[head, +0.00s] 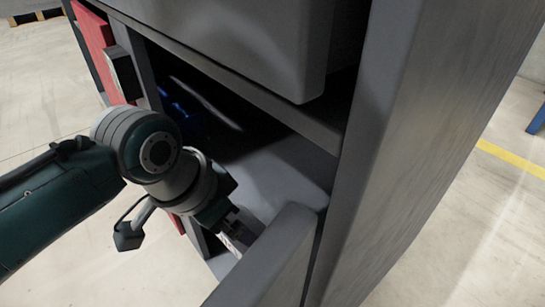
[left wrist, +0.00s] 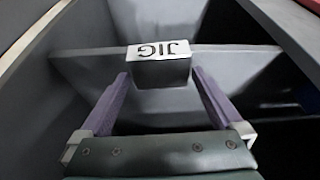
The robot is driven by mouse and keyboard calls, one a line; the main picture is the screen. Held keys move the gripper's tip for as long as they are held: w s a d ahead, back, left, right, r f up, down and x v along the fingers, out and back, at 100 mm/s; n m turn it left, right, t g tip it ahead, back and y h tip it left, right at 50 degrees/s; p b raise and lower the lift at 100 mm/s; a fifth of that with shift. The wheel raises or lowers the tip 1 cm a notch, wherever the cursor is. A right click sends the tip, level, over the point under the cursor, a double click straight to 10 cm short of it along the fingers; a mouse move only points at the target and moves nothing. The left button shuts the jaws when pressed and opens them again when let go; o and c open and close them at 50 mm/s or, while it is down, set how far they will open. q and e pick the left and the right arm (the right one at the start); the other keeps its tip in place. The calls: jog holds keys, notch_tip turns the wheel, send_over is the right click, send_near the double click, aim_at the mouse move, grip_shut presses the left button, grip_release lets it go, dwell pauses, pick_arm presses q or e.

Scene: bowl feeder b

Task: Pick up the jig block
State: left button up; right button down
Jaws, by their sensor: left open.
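The jig block (left wrist: 160,70) shows in the left wrist view as a dark grey block with a white top label reading "JIG", upside down in the picture. My left gripper (left wrist: 161,82) is open, with one fingertip on each side of the block. A narrow gap shows at each side; whether the tips reach past its near face I cannot tell. In the head view my left gripper (head: 240,232) reaches down into the open drawer (head: 275,262), and I cannot make out the block there. My right gripper is in neither view.
The grey drawer walls rise close around the gripper, and a divider (left wrist: 85,65) runs across behind the block. The cabinet (head: 400,150) stands at the right, with an upper drawer front (head: 240,45) overhanging. A blue item (head: 180,108) lies in shadow inside.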

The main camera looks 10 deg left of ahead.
pick_arm(q)
jog(key=shift+w+d+f, duration=0.15)
jog(key=shift+w+f, duration=0.05)
jog(key=shift+f, duration=0.45)
jog(key=shift+r, duration=0.1)
jog(key=c, duration=1.4)
